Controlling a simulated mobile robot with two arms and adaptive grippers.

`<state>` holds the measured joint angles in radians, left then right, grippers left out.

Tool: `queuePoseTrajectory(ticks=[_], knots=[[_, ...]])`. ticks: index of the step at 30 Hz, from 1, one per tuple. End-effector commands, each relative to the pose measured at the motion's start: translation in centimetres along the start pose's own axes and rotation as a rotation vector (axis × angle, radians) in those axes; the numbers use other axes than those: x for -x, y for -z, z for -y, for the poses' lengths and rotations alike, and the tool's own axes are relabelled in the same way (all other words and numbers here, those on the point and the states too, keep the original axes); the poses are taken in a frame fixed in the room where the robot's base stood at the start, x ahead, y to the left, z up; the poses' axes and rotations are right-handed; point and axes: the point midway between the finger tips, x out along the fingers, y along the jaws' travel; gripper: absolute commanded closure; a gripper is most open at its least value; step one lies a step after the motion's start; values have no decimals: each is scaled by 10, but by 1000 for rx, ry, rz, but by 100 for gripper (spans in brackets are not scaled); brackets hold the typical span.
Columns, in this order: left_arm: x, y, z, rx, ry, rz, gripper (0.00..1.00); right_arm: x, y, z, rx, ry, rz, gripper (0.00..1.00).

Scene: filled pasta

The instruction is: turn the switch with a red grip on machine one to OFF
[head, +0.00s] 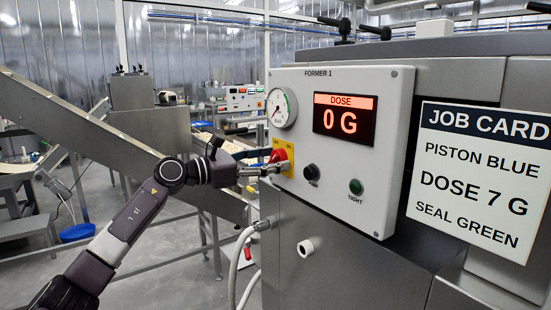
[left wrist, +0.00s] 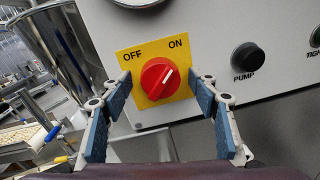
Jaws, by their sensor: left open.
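The switch has a round red grip (left wrist: 157,79) on a yellow plate (left wrist: 183,105) marked OFF at left and ON at right. The white mark on the grip points up and right, toward ON. In the head view the red grip (head: 278,155) sits on the panel of the machine labelled FORMER 1 (head: 385,90). My left gripper (head: 268,168) is in front of the switch. In the left wrist view my open left gripper (left wrist: 160,88) has one blue-padded finger on each side of the grip, with gaps between. My right gripper is not in view.
The panel also carries a dial gauge (head: 281,107), a display (head: 344,119) reading DOSE 0 G, a black PUMP button (head: 311,171) and a green TIGHT button (head: 355,186). A job card (head: 478,180) is at right. A sloped conveyor (head: 75,120) stands behind my left arm.

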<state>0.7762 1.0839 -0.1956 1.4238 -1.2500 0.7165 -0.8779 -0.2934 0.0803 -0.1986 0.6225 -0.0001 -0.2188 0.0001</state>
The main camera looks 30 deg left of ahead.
Motion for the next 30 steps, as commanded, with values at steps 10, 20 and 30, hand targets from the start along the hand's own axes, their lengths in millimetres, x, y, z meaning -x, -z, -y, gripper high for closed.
queuePoseTrajectory(ticks=[10,20,30], knots=[[0,0,0,1,0,1,73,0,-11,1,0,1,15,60],[0,0,0,13,-1,2,87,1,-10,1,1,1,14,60],[0,-1,-1,169,-3,11,87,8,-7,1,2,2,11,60]])
